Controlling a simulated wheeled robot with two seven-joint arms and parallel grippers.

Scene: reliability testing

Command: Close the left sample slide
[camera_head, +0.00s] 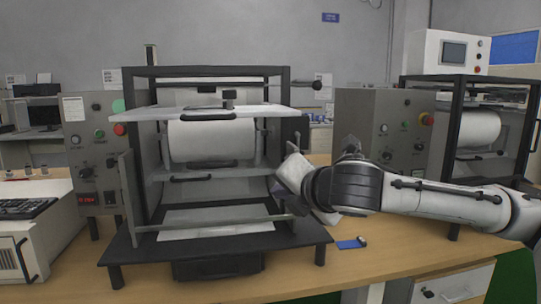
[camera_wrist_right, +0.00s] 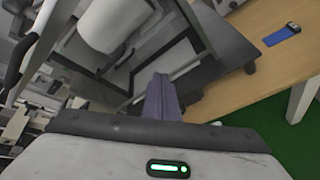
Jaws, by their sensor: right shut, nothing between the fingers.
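The left testing machine (camera_head: 138,78) has a black frame and stands on the table. Its upper light-grey slide (camera_head: 150,113) with a dark front handle (camera_head: 208,117) juts out toward me past the frame. A lower plate (camera_head: 225,172) with a handle (camera_head: 191,179) sits beneath a white roll (camera_head: 211,140). I cannot tell for sure which is the sample slide. My right gripper (camera_head: 286,204) is at the machine's lower right front side, below the upper slide. In the right wrist view its fingers (camera_wrist_right: 163,98) are together and empty, near the frame. My left gripper is out of view.
A control box (camera_head: 95,150) stands left of the machine and another (camera_head: 375,135) right of it. A second framed machine (camera_head: 470,85) is at the far right. A blue item (camera_head: 350,244) lies on the wooden table (camera_head: 395,255), whose front right is mostly clear.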

